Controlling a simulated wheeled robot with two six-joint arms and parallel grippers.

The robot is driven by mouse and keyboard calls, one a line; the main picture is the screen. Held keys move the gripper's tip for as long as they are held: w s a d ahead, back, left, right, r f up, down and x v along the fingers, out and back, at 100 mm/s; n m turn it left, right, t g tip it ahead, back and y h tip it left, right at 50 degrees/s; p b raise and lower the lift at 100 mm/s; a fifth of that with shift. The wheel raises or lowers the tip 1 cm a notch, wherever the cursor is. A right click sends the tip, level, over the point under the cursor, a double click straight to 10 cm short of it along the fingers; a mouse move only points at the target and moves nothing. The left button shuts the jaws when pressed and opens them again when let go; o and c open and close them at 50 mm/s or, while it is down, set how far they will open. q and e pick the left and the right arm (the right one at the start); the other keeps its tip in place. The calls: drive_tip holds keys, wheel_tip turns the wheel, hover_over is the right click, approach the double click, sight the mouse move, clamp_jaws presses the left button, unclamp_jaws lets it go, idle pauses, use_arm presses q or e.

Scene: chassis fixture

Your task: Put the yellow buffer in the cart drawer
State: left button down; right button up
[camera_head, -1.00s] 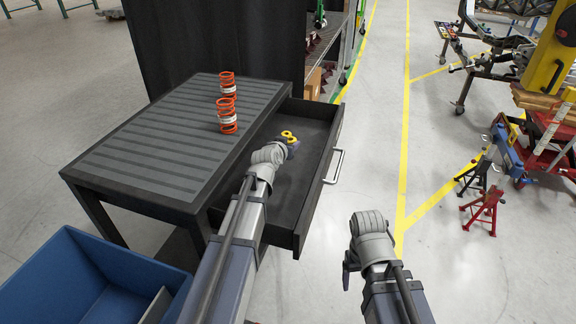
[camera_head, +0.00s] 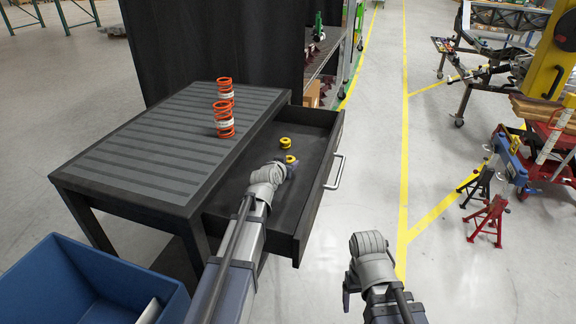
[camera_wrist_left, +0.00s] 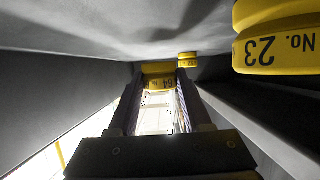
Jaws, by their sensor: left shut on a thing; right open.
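The cart drawer (camera_head: 322,200) is pulled out from the dark cart. My left gripper (camera_head: 290,165) reaches into it. In the left wrist view, my left gripper (camera_wrist_left: 158,92) is shut on a yellow buffer (camera_wrist_left: 158,69) between its fingers. In the head view, a yellow piece (camera_head: 290,159) shows at the fingertips, partly hidden by the wrist. Another yellow buffer (camera_head: 286,143) lies farther back in the drawer. The wrist view also shows a small yellow buffer (camera_wrist_left: 187,59) and a large near one marked No. 23 (camera_wrist_left: 275,45). My right gripper (camera_head: 349,288) is open and empty, outside the drawer.
Two orange springs, a front one (camera_head: 224,121) and a back one (camera_head: 225,88), stand on the cart top (camera_head: 150,135). A blue bin (camera_head: 75,285) stands at lower left. Red and black jack stands (camera_head: 490,220) are at right. The floor right of the drawer is clear.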

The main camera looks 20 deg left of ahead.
use_arm(q)
drive_tip(key=shift+s+f+b, duration=0.1)
drive_tip(key=shift+f+b, duration=0.45)
drive_tip(key=shift+b, duration=0.1)
drive_tip(key=shift+d, duration=0.1)
drive_tip(key=shift+c, duration=1.7)
unclamp_jaws()
drive_tip(key=shift+s, duration=0.1)
drive_tip(key=shift+r+p, duration=0.55)
drive_tip(key=shift+p, duration=0.2)
drive_tip(key=p+v, duration=0.4)
drive_tip(key=v, duration=0.7)
drive_tip(key=shift+s+r, duration=0.25)
